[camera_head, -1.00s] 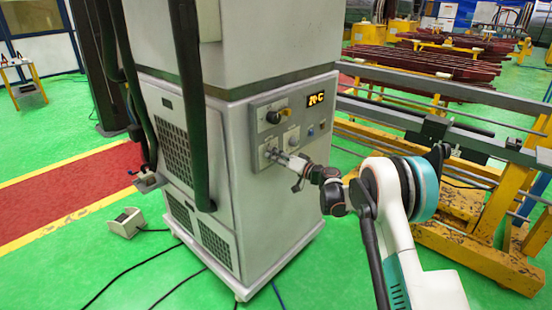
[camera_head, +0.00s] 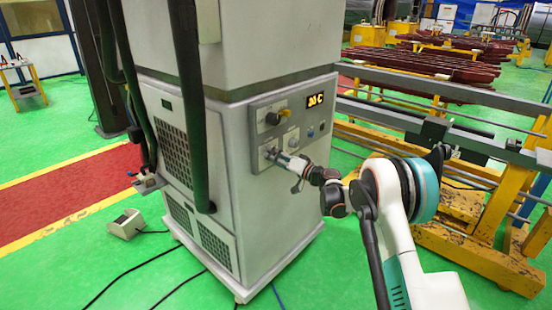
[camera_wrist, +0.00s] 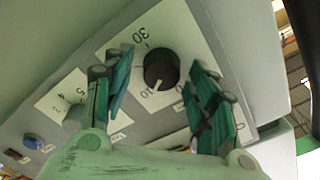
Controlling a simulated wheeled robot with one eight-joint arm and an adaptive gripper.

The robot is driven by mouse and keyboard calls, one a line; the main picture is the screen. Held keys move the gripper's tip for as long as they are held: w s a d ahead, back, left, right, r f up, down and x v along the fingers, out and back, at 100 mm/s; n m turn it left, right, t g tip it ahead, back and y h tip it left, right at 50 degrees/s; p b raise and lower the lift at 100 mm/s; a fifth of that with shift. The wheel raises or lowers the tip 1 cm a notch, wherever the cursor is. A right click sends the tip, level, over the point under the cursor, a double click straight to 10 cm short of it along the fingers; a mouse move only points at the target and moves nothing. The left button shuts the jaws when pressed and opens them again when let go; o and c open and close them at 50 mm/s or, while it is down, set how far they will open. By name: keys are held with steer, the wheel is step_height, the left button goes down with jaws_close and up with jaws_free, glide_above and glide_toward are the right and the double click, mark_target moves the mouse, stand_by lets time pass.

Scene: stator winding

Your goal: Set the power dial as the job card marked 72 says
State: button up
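A black round dial (camera_wrist: 161,70) with a white pointer sits on a white scale plate in the wrist view. Numbers such as 30 and 10 show upside down on the plate. The pointer faces the lower edge of the picture, near the 10. My gripper (camera_wrist: 162,82) is open, with one green finger on each side of the dial and gaps showing between. In the head view my gripper (camera_head: 281,157) is at the lower left of the grey control panel (camera_head: 305,110) and partly hides that dial. No job card marked 72 can be made out.
A thick dark hose (camera_head: 190,100) hangs left of the panel. Yellow-legged rails (camera_head: 490,210) stand to the right.

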steer(key=v, duration=1.2)
steer(key=s+d+r+g+h, duration=0.1)
steer(key=s+d+r+h, duration=0.15)
steer(key=s+r, duration=0.55)
steer(key=s+d+r+g+h, duration=0.15)
steer(key=s+r+h, duration=0.35)
steer(key=s, duration=0.6)
steer(key=s+d+f+h, duration=0.1)
steer(key=s+d+h, duration=0.2)
steer(key=s, duration=1.2)
steer(key=s+d+f+m+g+h, duration=0.1)
steer(key=s+d+h, duration=0.2)
steer(key=s+d, duration=0.7)
steer(key=s, duration=0.6)
steer(key=shift+d+f+h, duration=0.2)
steer(key=shift+f+h, duration=0.15)
